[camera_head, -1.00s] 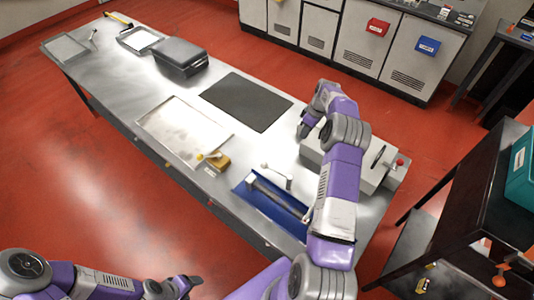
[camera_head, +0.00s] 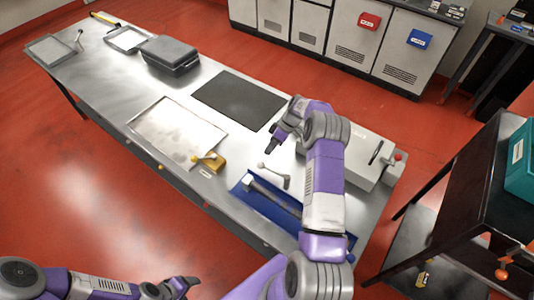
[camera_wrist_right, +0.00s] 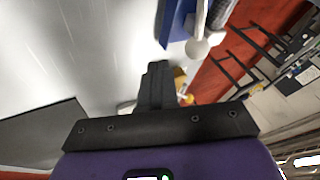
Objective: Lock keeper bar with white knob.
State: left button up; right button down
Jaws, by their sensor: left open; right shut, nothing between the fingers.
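A pale lever with a white knob (camera_head: 262,165) lies at the back edge of the blue tray (camera_head: 245,202) on the steel table. In the right wrist view a white knob (camera_wrist_right: 197,48) on a pale bar shows beside the blue tray, just beyond my fingertips. My right gripper (camera_head: 272,146) is shut and empty above the table, a little behind the knob and apart from it; its fingers also show in the wrist view (camera_wrist_right: 157,75). My left gripper (camera_head: 190,282) is open and empty, low in front of the table. My right arm hides part of the tray's right end.
A dark mat (camera_head: 240,100) lies behind. A black case (camera_head: 170,54) sits further left.

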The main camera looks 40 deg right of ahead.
jog(key=shift+s+a+f+p, duration=0.1)
jog(key=shift+s+a, duration=0.15)
jog(key=shift+a, duration=0.2)
jog(key=shift+s+a+p, duration=0.15)
jog(key=shift+s+a, duration=0.1)
jog(key=shift+a, duration=0.2)
jog(key=shift+s+a+f+p, duration=0.1)
jog(key=shift+s+a, duration=0.15)
jog(key=shift+a, duration=0.2)
